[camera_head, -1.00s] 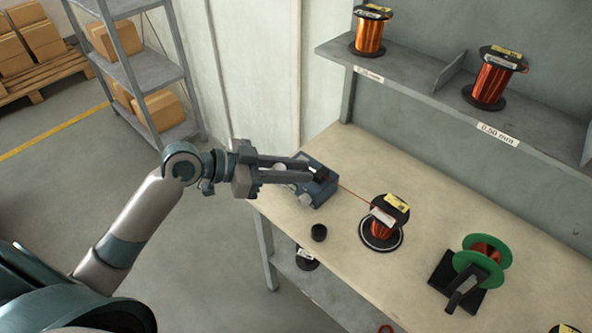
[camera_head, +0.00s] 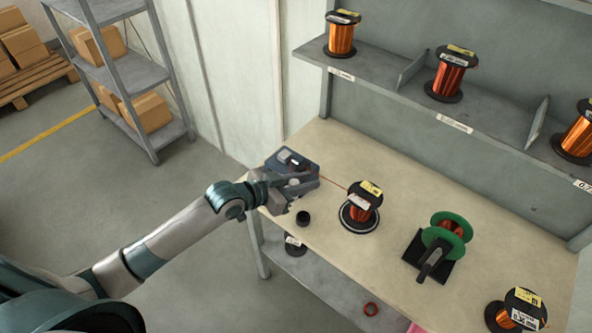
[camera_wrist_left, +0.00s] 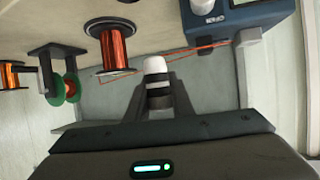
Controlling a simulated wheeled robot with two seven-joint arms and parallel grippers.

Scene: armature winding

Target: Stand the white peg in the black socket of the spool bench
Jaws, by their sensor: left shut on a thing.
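My left gripper (camera_head: 297,184) is at the blue device near the left end of the bench. In the left wrist view its fingers (camera_wrist_left: 158,88) are shut on the white peg (camera_wrist_left: 156,64), whose white end sticks out past the fingertips above a dark band. In the head view the peg is too small to make out surely. A short black cylinder (camera_head: 303,218), which looks like the black socket, stands on the bench top just in front of the gripper, apart from it. I cannot see its opening clearly. My right gripper is not in view.
The blue device (camera_head: 311,170) feeds a copper wire toward a copper spool (camera_head: 363,203) on a round base. A green-flanged spool (camera_head: 447,233) stands on a black holder farther right. More spools line the shelf (camera_head: 390,88). The bench top (camera_head: 440,190) has free room behind the spools.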

